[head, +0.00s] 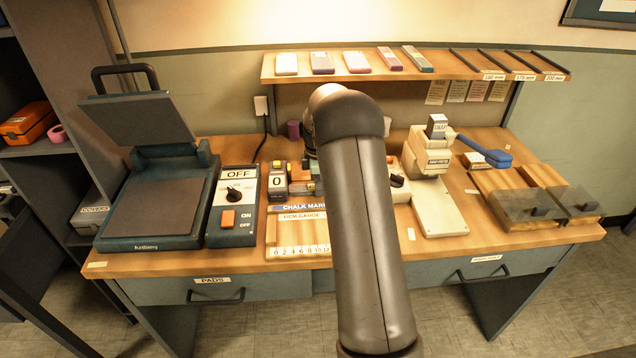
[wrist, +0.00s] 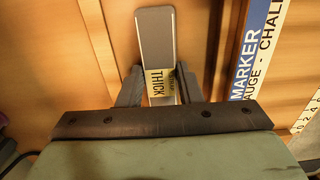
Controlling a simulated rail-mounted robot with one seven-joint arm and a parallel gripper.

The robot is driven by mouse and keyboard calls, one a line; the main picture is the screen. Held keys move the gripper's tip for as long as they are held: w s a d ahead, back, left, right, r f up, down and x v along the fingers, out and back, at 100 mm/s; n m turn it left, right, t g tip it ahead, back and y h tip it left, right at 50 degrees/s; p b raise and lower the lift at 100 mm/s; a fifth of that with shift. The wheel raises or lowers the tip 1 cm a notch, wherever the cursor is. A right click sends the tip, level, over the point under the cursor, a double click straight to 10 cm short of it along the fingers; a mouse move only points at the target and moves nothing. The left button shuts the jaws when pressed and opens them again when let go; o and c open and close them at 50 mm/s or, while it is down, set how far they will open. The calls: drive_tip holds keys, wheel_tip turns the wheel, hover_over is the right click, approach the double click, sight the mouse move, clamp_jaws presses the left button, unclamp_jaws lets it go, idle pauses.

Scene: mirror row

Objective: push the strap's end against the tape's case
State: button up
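In the wrist view my gripper (wrist: 160,82) has its two dark fingers on either side of a grey strip (wrist: 157,40) with a yellow label reading THICK. Whether the fingers press on the strip or only flank it I cannot tell. The strip's near end is hidden behind the gripper's body. In the head view my own arm covers the gripper and the bench beneath it. I cannot identify the strap or the tape's case for certain. A blue long-handled item (head: 485,150) lies at the bench's right, by a small labelled box (head: 476,160).
The heat press (head: 155,205) and a switch box (head: 235,205) stand left. The snap press (head: 432,165) stands right. A shelf (head: 440,71) runs above.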

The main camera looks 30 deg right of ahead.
drive_tip(key=o, duration=1.1)
drive_tip(key=shift+c, duration=0.2)
wheel_tip(320, 180, up, 18)
drive_tip(key=shift+f, duration=0.25)
drive_tip(key=s+a+r+m+p, duration=0.1)
drive_tip(key=s+a+r+m, duration=0.2)
drive_tip(key=s+a+m, duration=0.8)
drive_tip(key=s+a+f, duration=0.2)
drive_tip(key=s+a, duration=0.1)
drive_tip(key=s, duration=0.5)
drive_tip(key=s+a+f+m+p, duration=0.1)
drive_tip(key=s+a+f, duration=0.1)
drive_tip(key=s, duration=0.6)
drive_tip(key=s+a+f+m, duration=0.1)
drive_tip(key=s+a+f, duration=0.2)
drive_tip(key=s, duration=0.6)
drive_tip(key=shift+a, duration=0.5)
